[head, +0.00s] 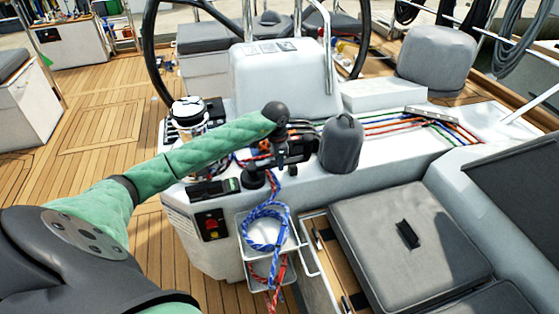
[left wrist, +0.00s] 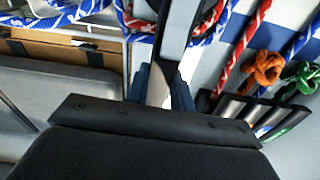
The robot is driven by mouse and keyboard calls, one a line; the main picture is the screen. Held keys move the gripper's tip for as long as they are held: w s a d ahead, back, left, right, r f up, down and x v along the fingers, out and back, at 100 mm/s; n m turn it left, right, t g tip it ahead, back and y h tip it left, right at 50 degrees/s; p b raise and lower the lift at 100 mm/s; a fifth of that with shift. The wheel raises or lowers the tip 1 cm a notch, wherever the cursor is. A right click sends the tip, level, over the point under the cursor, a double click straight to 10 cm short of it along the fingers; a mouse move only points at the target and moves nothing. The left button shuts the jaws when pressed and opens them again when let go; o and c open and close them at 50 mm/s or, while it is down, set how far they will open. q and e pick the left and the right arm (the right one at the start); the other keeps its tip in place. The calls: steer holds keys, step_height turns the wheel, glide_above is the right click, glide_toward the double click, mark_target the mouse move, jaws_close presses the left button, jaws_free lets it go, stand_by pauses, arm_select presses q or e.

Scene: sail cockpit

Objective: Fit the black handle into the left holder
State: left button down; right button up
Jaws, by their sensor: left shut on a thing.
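My left gripper (head: 292,152) is over the front of the white cockpit console, beside the grey covered winch. In the left wrist view it (left wrist: 162,88) is shut on a long black handle (left wrist: 183,30), which runs from between the dark blue fingers to the top edge. The handle's far end is out of that view. In the head view the gripper and wrist make the handle hard to pick out. I cannot tell which part is the left holder; a white open pocket with rope in it (head: 291,243) is on the console front below the gripper. My right gripper is not in view.
A grey covered winch (head: 341,146) stands close right of the gripper, and an uncovered winch (head: 190,113) is at left. Blue and red ropes (head: 265,228) hang below the gripper. Coloured lines (head: 395,125) cross the console. A grey cushioned seat (head: 400,240) is at right.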

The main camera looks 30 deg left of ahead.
arm_select(q)
steer(key=shift+f, duration=0.35)
stand_by(0.3)
steer(key=shift+f+b, duration=0.4)
steer(key=shift+f, duration=0.15)
stand_by(0.6)
steer(key=c, duration=0.6)
jaws_free()
steer(key=shift+c, duration=0.2)
steer(key=shift+r+p, duration=2.7)
steer(key=shift+r, duration=1.8)
